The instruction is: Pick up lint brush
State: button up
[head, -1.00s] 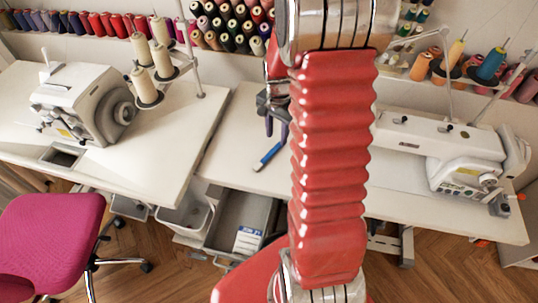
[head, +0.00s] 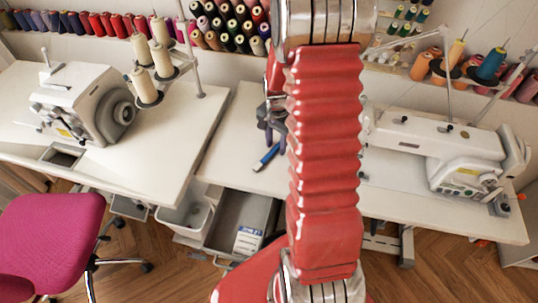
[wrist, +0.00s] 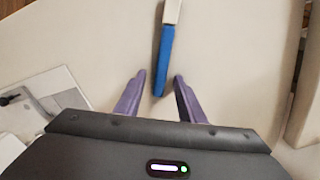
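The lint brush lies on the white table. Its blue handle (head: 265,158) shows in the head view; my arm and gripper may hide part of the rest. In the wrist view the blue handle (wrist: 163,58) points toward me, with a pale head at the top edge, partly cut off. My gripper (wrist: 159,77) is open and empty, its two purple fingers apart on either side of the handle's near end. I cannot tell whether the fingers are at the handle's height. In the head view my gripper (head: 271,130) is just above the brush in the picture, partly behind my arm.
A white sewing machine (head: 440,145) stands on the table to the right, and another machine (head: 85,105) on the left table. Thread spools (head: 228,25) line the back wall. An open drawer (head: 238,218) sits below the front edge. The table around the brush is clear.

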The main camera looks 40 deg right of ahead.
grip_shut()
dwell(0.5)
jog(key=shift+r, duration=0.1)
notch_tip(320, 180, up, 10)
dwell(0.7)
dwell(0.4)
